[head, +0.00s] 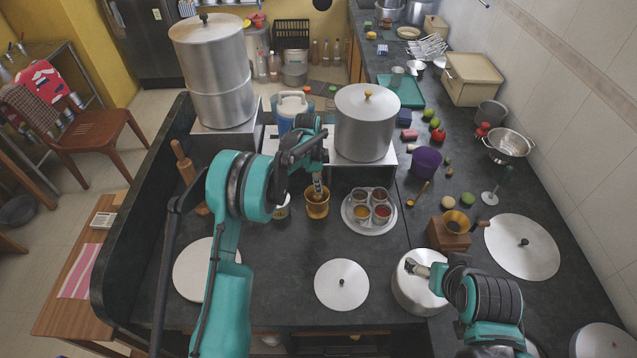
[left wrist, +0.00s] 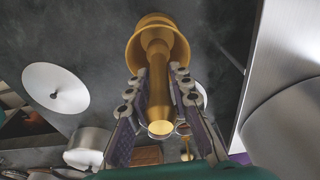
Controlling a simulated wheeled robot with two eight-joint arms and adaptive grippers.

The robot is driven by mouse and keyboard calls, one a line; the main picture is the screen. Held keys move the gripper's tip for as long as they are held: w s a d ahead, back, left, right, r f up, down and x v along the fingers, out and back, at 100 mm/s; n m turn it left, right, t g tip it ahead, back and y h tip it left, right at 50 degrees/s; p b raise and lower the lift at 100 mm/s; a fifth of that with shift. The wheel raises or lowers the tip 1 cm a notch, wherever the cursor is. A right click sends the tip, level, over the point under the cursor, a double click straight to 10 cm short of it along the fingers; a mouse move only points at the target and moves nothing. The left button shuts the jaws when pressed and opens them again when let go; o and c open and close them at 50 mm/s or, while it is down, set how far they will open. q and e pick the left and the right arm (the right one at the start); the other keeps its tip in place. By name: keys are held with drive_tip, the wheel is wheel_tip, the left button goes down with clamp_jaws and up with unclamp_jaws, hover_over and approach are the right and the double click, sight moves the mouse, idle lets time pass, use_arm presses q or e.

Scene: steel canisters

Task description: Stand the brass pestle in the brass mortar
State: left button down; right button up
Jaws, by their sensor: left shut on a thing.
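The brass mortar (head: 317,208) stands on the dark counter in front of the steel stove stand, left of a round tray of small cups. My left gripper (head: 318,176) is right above it, shut on the brass pestle (left wrist: 158,88). In the left wrist view the pestle lies between the two finger pads, and its far end overlaps the mouth of the mortar (left wrist: 151,27). I cannot tell whether it touches the mortar's floor. The head view mostly hides the pestle behind the gripper. My right gripper (head: 412,266) is over a steel pot at the lower right; its finger gap is unclear.
A tray of spice cups (head: 348,222) is right of the mortar, and a white cup (head: 282,210) is close on its left. A large steel pot (head: 365,125) stands behind. A steel lid (head: 341,285) and the lower-right pot (head: 419,295) are in front. Bare counter lies between.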

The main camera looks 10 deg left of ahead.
use_arm(q)
drive_tip(key=shift+f, duration=0.6)
drive_tip(key=c, duration=1.3)
unclamp_jaws()
drive_tip(key=shift+r, duration=0.1)
drive_tip(key=r, duration=0.4)
drive_tip(key=a+r, duration=0.1)
drive_tip(key=r, duration=0.6)
drive_tip(key=shift+s+a+r, duration=0.15)
drive_tip(key=shift+a+r, duration=0.05)
drive_tip(key=shift+r, duration=0.2)
